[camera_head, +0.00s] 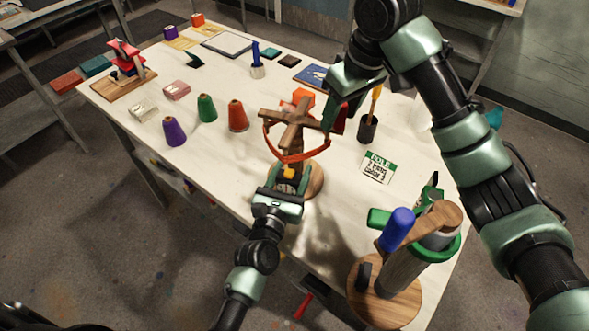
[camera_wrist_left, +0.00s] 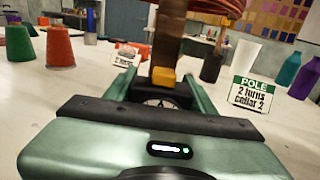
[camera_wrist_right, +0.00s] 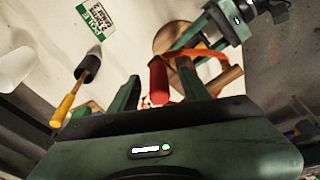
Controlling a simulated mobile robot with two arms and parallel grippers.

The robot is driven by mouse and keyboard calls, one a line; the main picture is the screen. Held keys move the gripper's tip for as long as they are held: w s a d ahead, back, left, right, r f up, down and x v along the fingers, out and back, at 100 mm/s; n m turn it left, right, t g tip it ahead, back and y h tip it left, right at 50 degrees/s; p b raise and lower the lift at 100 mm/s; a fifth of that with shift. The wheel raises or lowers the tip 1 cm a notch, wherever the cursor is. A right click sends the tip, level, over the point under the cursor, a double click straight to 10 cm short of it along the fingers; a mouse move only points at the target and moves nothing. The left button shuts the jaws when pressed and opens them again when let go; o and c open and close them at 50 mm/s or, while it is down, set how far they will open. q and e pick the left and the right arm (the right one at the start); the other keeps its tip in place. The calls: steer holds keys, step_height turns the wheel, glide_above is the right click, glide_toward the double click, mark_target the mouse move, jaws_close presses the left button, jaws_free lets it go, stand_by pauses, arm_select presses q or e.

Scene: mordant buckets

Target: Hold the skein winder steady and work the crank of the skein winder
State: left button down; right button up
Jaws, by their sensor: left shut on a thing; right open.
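The skein winder stands near the table's front edge, with crossed wooden arms (camera_head: 292,124), an orange-red skein looped around them and a round wooden base (camera_head: 316,182). My left gripper (camera_head: 287,181) is shut on its upright post, low down; the post (camera_wrist_left: 167,45) and a yellow block (camera_wrist_left: 165,78) show between the fingers in the left wrist view. My right gripper (camera_head: 337,108) is open beside the winder's arms, at the far right. In the right wrist view a red crank handle (camera_wrist_right: 158,84) appears between its fingers; I cannot tell whether they touch it.
A card reading "POLE 2 turns collar 2" (camera_head: 378,167) and a dark pot with a yellow-handled brush (camera_head: 368,128) stand right of the winder. Purple, green and orange cones (camera_head: 237,116) stand left. A second wooden device with a blue handle (camera_head: 397,229) fills the front right corner.

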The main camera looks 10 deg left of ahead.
steer(key=shift+r, duration=3.5)
arm_select(q)
steer(key=shift+c, duration=2.2)
jaws_free()
